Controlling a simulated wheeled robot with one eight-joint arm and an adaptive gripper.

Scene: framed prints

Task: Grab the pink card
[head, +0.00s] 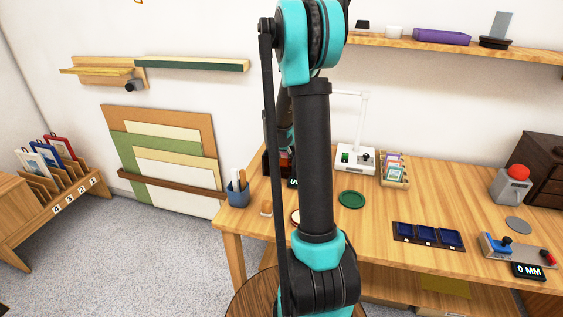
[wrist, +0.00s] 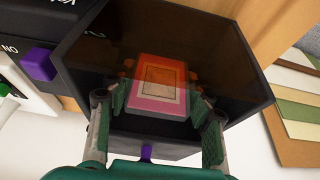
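A pink card (wrist: 157,101) with a pale framed middle shows in the wrist view inside a dark box (wrist: 228,70). The card's far part looks orange behind a dark, see-through area. My gripper (wrist: 160,80) reaches into the box opening with its two fingers spread, one on each side of the card. Small gaps seem to show beside the card, but contact at the fingertips is hard to tell. In the head view my arm covers most of the dark box (head: 271,163), and my gripper and the card are hidden there.
A purple knob (wrist: 40,65) on a control unit stands left of the box. On the table are a pen cup (head: 238,193), a green disc (head: 351,199), a card rack (head: 395,170) and a blue-lined tray (head: 428,236).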

